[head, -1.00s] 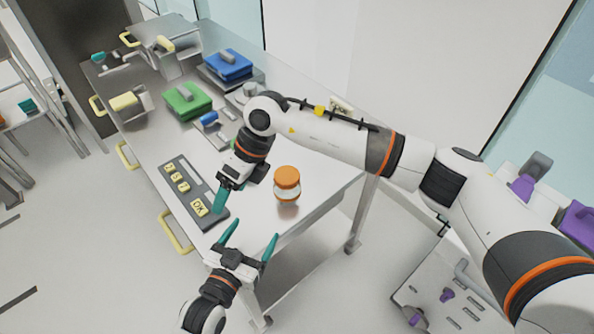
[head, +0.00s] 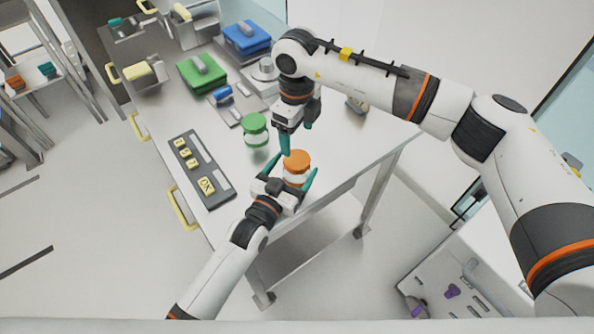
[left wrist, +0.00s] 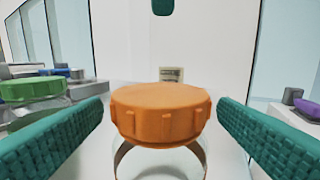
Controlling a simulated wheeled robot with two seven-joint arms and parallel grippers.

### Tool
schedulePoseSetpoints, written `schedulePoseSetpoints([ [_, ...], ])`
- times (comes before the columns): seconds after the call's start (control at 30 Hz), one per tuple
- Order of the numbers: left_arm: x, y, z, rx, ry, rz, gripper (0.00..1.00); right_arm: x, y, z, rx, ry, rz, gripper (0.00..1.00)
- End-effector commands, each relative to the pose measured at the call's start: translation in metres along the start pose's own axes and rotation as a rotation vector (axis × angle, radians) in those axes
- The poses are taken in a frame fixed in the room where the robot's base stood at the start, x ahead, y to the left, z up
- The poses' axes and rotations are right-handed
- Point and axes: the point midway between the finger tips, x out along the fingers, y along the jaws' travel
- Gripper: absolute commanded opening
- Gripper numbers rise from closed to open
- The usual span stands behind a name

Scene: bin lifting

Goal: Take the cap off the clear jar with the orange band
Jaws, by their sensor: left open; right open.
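The clear jar (head: 294,180) with the orange cap (head: 297,161) stands upright near the table's front right edge.
A second clear jar with a green cap (head: 255,123) stands behind and to the left. A dark keypad panel (head: 201,168) lies at the table's left. Green (head: 202,74) and blue (head: 247,37) boxes stand farther back. Bare tabletop lies right of the orange-capped jar.

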Motion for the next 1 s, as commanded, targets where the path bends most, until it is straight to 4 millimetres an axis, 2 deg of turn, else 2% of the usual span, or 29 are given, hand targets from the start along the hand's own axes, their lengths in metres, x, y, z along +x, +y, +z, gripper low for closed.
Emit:
schedulePoseSetpoints([
  [0.2, 0.019, 0.000, 0.000, 0.000, 0.001, 0.000, 0.82, 0.000, 0.000, 0.000, 0.000, 0.001, -0.001, 0.75],
  [0.53, 0.021, 0.000, 0.000, 0.000, 0.001, 0.000, 0.81, 0.000, 0.000, 0.000, 0.000, 0.001, -0.001, 0.75],
  [1.0, 0.021, 0.000, 0.000, 0.000, 0.001, 0.000, 0.04, 0.000, 0.000, 0.000, 0.003, 0.001, -0.001, 0.75],
])
